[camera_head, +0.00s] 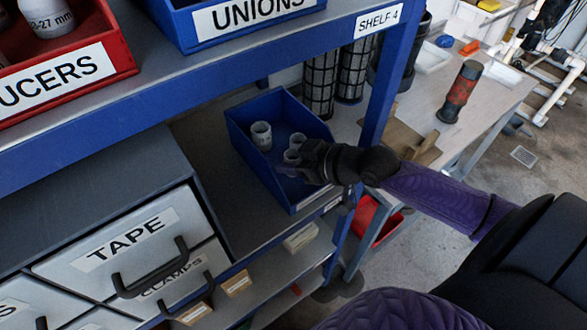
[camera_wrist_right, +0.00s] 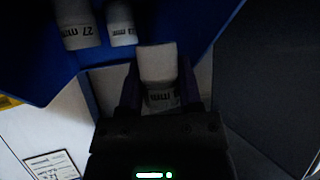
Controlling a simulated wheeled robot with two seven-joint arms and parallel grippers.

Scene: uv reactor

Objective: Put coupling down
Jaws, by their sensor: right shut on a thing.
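My right gripper (camera_head: 298,162) reaches from the right into an open blue bin (camera_head: 245,120) on the shelf. In the right wrist view, the right gripper (camera_wrist_right: 158,92) is shut on a white coupling (camera_wrist_right: 157,66), with one dark finger on each side. Two other white couplings are in the bin in that view: one marked 27 mm (camera_wrist_right: 80,32) and a smaller-looking one (camera_wrist_right: 121,24). In the head view one coupling (camera_head: 261,136) stands apart at the left, others sit close by the gripper. Whether the held coupling touches the bin floor I cannot tell. My left gripper is not in view.
A shelf edge with a blue UNIONS bin (camera_head: 240,20) and a red reducers bin (camera_head: 110,62) hangs above. A blue post (camera_head: 392,80) stands right of the bin. A TAPE drawer (camera_head: 130,240) is at left. A bench (camera_head: 430,115) stands beyond.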

